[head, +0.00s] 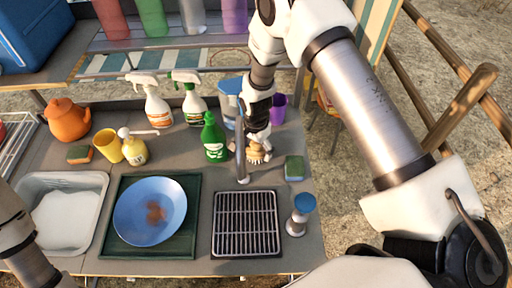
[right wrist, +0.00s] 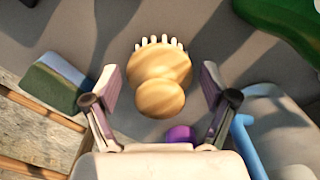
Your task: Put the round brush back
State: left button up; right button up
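The round brush (head: 257,153) has a pale wooden knob and head with light bristles. It sits on the grey counter beside the green bottle, under my right gripper (head: 257,130). In the right wrist view the round brush (right wrist: 160,78) shows from above, its knob towards me and bristles at the far edge. My right gripper (right wrist: 160,98) is open, a finger to either side of the brush, with gaps between fingers and wood. Part of my left arm shows at the lower left of the head view; its gripper is out of frame.
A green bottle (head: 214,140) stands left of the brush, a green sponge (head: 294,168) right, and a purple cup (head: 278,108) behind. A thin metal post (head: 241,150) rises close by. A black grate (head: 247,224), blue bowl (head: 150,211) and blue-topped container (head: 302,213) are nearer.

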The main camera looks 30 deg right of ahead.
jog(key=shift+r, duration=0.1)
notch_tip(320, 180, up, 11)
jog(key=b, duration=0.3)
jog(key=shift+r, duration=0.55)
jog(key=shift+r, duration=0.1)
